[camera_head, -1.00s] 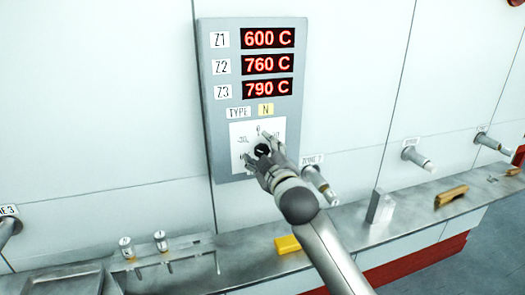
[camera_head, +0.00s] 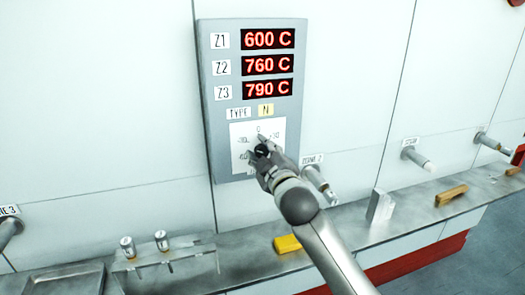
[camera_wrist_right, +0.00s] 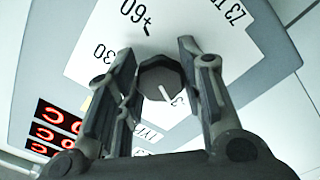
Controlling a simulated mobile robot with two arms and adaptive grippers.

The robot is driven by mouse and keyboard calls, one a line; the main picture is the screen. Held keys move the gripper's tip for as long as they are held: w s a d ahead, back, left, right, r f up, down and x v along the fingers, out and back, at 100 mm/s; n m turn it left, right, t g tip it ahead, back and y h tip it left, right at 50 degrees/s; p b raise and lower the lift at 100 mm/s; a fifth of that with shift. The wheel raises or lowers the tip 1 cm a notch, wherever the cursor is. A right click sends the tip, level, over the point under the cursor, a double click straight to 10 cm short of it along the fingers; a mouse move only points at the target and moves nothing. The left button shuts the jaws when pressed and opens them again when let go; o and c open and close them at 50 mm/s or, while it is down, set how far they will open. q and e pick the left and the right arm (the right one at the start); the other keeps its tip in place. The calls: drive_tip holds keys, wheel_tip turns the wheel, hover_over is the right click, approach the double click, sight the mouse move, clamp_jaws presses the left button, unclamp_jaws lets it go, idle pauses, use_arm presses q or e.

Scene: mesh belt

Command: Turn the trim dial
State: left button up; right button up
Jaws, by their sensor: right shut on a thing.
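The black trim dial (camera_head: 262,151) sits on a white scale plate (camera_head: 241,132) low on the grey wall panel. The scale has 0 at the top and marks such as -30, +30 and -60. My right gripper (camera_head: 258,151) is shut on the dial, partly covering it and the lower scale. In the right wrist view the dial (camera_wrist_right: 160,75) is between the two fingers (camera_wrist_right: 158,92), and a white pointer line shows on its face. I cannot tell from the head view which mark it points to. My left gripper is not in view.
Red displays (camera_head: 267,65) read 600 C, 760 C and 790 C, above a TYPE N label (camera_head: 265,111). A metal ledge (camera_head: 345,227) runs below with a yellow block (camera_head: 287,244), a metal block (camera_head: 380,207) and a holder with two probes (camera_head: 162,240). Tubes (camera_head: 417,158) stick out of the wall.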

drive_tip(key=n+p, duration=0.4)
drive_tip(key=n, duration=0.2)
drive_tip(key=shift+r, duration=0.1)
drive_tip(key=shift+n+p, duration=1.55)
drive_tip(key=shift+n, duration=1.05)
drive_tip(key=o, duration=1)
drive_tip(key=shift+o, duration=0.2)
drive_tip(key=shift+s, duration=0.1)
drive_tip(key=v, duration=1.2)
